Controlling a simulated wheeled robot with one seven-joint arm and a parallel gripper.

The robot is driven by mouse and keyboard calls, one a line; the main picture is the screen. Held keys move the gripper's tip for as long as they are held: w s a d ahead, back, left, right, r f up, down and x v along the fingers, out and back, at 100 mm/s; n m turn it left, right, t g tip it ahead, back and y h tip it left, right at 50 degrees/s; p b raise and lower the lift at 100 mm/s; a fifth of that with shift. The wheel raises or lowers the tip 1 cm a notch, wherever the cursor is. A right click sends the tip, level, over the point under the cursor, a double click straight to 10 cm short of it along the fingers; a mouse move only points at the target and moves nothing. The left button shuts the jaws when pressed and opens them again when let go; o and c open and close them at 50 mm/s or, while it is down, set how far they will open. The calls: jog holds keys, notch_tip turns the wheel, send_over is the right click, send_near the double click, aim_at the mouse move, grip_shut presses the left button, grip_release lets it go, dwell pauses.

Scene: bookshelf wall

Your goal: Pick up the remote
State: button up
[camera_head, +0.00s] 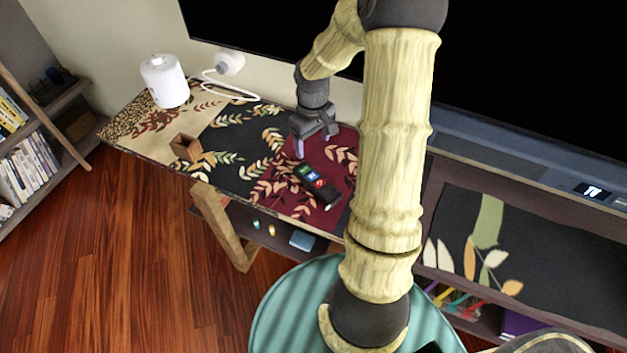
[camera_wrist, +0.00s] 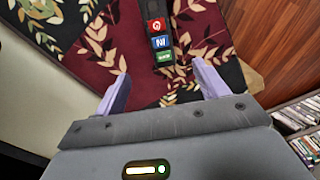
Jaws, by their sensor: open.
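The remote (camera_head: 317,184) is black with green, blue and red buttons. It lies on the dark red part of the patterned stand top, left of my arm in the head view. In the wrist view the remote (camera_wrist: 160,42) runs up from between the fingertips to the top edge, where its far end is cut off. My gripper (camera_head: 312,145) is open and empty, pointing down behind the remote in the head view. In the wrist view my gripper's (camera_wrist: 160,82) two pale purple fingers stand wide apart, either side of the remote's line. I cannot tell the height gap.
A small brown wooden box (camera_head: 186,147) and a white cylinder (camera_head: 165,80) stand on the stand top (camera_head: 240,140) to the left. A white device with a cable (camera_head: 230,64) is near the wall. A large dark screen (camera_head: 270,30) rises behind. The cloth around the remote is clear.

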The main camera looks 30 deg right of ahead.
send_over(313, 177)
notch_tip(313, 177, down, 10)
jog(key=shift+w+r+b, duration=0.1)
jog(key=shift+w+b, duration=0.05)
jog(key=shift+b, duration=0.3)
notch_tip(313, 177, down, 5)
jog(key=shift+f, duration=0.15)
dwell(0.6)
jog(key=c, duration=1.2)
jog(key=shift+o, duration=0.2)
notch_tip(313, 177, up, 10)
jog(key=shift+p, duration=0.35)
